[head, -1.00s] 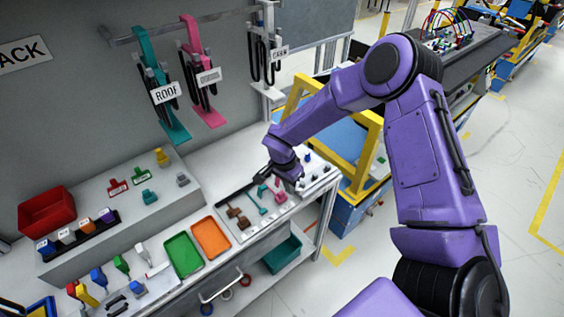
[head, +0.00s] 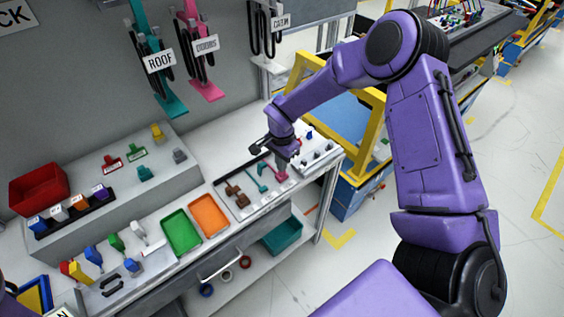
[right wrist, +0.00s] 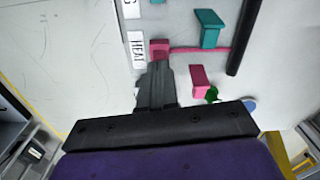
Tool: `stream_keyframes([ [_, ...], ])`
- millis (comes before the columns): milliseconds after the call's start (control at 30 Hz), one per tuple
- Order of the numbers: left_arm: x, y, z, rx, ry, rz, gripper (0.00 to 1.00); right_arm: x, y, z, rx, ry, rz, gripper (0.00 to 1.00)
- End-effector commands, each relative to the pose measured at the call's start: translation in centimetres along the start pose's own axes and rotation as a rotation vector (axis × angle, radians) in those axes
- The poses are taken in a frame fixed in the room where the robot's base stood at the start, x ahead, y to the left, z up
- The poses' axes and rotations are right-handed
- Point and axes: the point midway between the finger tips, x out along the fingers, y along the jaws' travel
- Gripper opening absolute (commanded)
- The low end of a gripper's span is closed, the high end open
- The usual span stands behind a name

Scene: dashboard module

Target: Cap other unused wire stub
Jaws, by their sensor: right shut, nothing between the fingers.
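My right gripper (head: 283,160) is over the right end of the bench, among small pink and teal parts. In the right wrist view its black fingers (right wrist: 157,85) are shut and empty. Their tips are close to a pink block (right wrist: 160,48) beside the "HEAT" label (right wrist: 137,48); I cannot tell if they touch. A second pink block (right wrist: 200,78) is right of the fingers, with a small green piece (right wrist: 212,94) by it. A teal block (right wrist: 208,28) stands beyond. I cannot tell which part is the wire stub or its cap. My left gripper is out of view.
Green (head: 180,232) and orange (head: 209,214) trays lie left of the gripper. A red bin (head: 38,188) stands on the raised shelf. A yellow frame (head: 370,133) rises just right of the bench. A long black bar (right wrist: 242,35) lies beyond the pink blocks.

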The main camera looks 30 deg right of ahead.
Motion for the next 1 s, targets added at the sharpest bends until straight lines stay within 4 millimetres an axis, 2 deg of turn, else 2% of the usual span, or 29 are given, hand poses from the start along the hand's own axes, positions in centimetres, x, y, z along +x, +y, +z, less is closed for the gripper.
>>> stream_keyframes([
  [467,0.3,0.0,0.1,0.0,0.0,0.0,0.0,0.6,0.1,0.0,0.0,0.0,0.002,0.0],
  [733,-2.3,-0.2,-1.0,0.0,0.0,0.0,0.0,-2.4,0.1,0.0,0.001,-0.002,0.002,0.0],
  [933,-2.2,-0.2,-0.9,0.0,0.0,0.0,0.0,-2.7,0.0,0.0,0.001,0.0,0.0,0.0],
  [1000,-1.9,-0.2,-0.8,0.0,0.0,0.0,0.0,-3.5,-0.1,0.0,0.002,-0.001,-0.003,0.0],
])
